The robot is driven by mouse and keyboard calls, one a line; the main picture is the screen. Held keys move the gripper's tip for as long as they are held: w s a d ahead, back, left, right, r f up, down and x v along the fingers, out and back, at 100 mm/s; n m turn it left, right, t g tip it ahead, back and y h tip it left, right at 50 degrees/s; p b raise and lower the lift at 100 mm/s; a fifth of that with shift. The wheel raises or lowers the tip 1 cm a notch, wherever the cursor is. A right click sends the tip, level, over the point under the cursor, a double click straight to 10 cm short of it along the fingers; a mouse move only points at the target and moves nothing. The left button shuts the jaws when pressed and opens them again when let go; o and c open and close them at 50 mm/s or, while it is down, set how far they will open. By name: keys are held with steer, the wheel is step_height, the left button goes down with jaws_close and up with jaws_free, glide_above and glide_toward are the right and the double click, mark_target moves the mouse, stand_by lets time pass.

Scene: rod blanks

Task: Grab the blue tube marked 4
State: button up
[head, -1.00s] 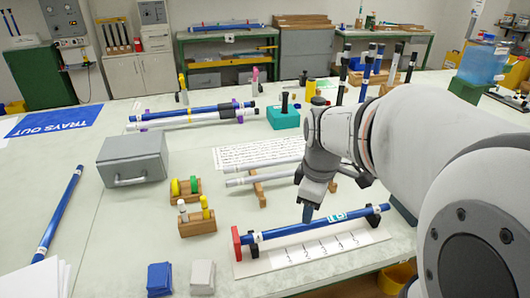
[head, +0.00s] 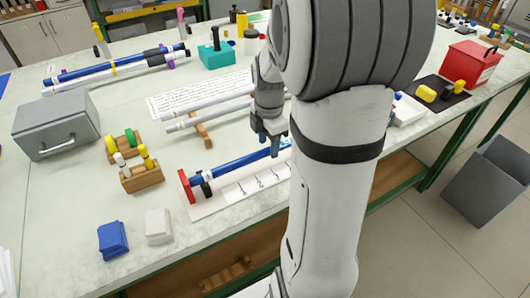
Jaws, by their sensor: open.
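A blue tube (head: 234,163) lies across a white board with a red end stop (head: 186,187) at its left end. My arm hides its right part and no number on it can be read. My gripper (head: 275,148) is open and points down at the tube, close to where the tube passes behind my arm. I cannot tell whether the tube is between the fingers. Another blue tube (head: 115,66) lies on a rack at the back left, with yellow and black bands and no readable number.
Two pale rods (head: 190,122) lie on a wooden rest just behind. A grey box (head: 57,125), wooden holders (head: 141,178), a blue block (head: 113,239) and a white block (head: 158,227) stand left. A red box (head: 471,64) is far right.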

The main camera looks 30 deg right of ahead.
steer(key=shift+f, duration=0.8)
steer(key=shift+c, duration=0.3)
jaws_close()
